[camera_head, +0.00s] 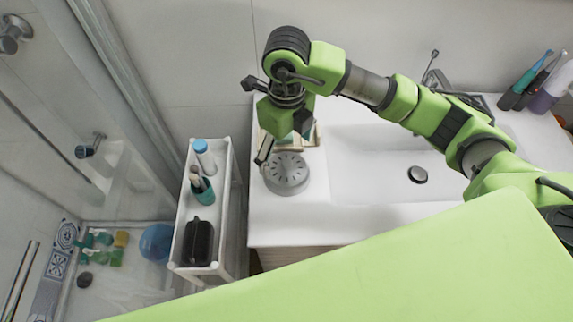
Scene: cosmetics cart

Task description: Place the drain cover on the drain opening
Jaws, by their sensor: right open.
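A round grey slotted piece, which looks like the drain cover (287,174), lies on the white countertop left of the sink. My right gripper (283,140) is just above and behind it in the picture, open with nothing seen between its fingers. I cannot tell whether a finger touches the cover. A round metal drain with a dark centre (418,174) is in the sink basin. A dark round spot (84,280) shows on the shower floor at the lower left; I cannot tell whether it is an opening. My left gripper is out of view.
A white cart (184,226) stands left of the counter with a blue-capped bottle (204,157), a teal cup (201,190) and a black case (198,243). A small box lies behind my gripper. The faucet (432,66) and toothbrushes (536,68) are at right.

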